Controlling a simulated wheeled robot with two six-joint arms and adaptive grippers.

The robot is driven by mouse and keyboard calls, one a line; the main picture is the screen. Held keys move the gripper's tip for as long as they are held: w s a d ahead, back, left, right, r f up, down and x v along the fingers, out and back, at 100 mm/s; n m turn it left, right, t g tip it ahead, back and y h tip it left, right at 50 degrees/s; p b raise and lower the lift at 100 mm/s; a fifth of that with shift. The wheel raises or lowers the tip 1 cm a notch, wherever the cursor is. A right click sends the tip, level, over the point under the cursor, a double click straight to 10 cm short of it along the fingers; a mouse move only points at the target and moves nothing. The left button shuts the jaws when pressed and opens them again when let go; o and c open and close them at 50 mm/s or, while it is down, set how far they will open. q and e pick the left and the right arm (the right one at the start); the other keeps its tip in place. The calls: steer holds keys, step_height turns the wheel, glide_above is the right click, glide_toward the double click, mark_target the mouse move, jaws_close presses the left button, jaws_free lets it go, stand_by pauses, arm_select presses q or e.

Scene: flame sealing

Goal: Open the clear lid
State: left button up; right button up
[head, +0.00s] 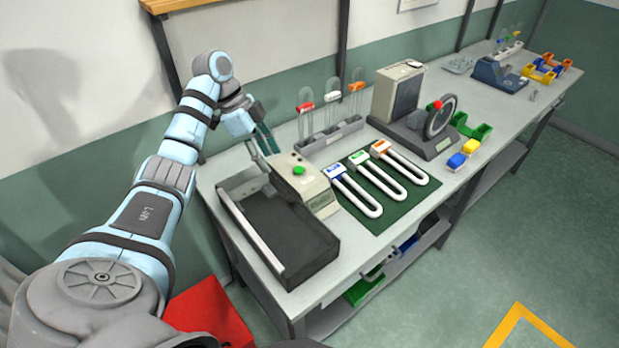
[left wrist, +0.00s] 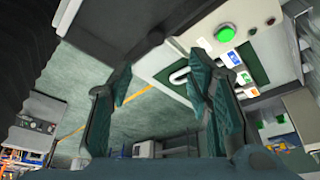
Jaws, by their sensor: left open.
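A dark, open-topped box (head: 289,243) sits at the near left end of the bench, with a pale bar (head: 252,232) along its left side. A beige control unit (head: 313,186) with a green button (head: 299,170) adjoins it; the button also shows in the left wrist view (left wrist: 226,34). I cannot make out a clear lid for certain. My left gripper (head: 264,146) is above the back of the box, beside the control unit. Its dark green fingers stand apart and empty in the left wrist view (left wrist: 165,92). My right gripper is not in view.
A green mat (head: 352,217) with several U-shaped, color-tagged pieces lies right of the control unit. A rack (head: 331,137) of capped tubes stands behind. A beige device (head: 396,93) and a wheel-like device (head: 440,116) stand further right. The wall is close behind the bench.

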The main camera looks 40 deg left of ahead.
arm_select(q)
steer(key=b, duration=0.9)
glide_above(291, 198)
steer(key=s+a, duration=0.2)
step_height(291, 198, down, 8)
steer(key=shift+s+d+f, duration=0.1)
steer(key=shift+d+f, duration=0.05)
steer(key=shift+f, duration=0.05)
steer(key=w+f, duration=0.1)
steer(key=f, duration=0.1)
steer(key=w+d+f, duration=0.1)
steer(key=shift+w+d+f, duration=0.15)
steer(key=shift+w+f, duration=0.2)
steer(key=shift+f, duration=0.15)
steer(key=shift+s, duration=0.35)
steer(key=shift+s+r, duration=0.1)
steer(key=shift+r, duration=0.15)
steer(key=shift+c, duration=1.2)
steer(key=c, duration=0.3)
steer(key=shift+f, duration=0.1)
jaws_close()
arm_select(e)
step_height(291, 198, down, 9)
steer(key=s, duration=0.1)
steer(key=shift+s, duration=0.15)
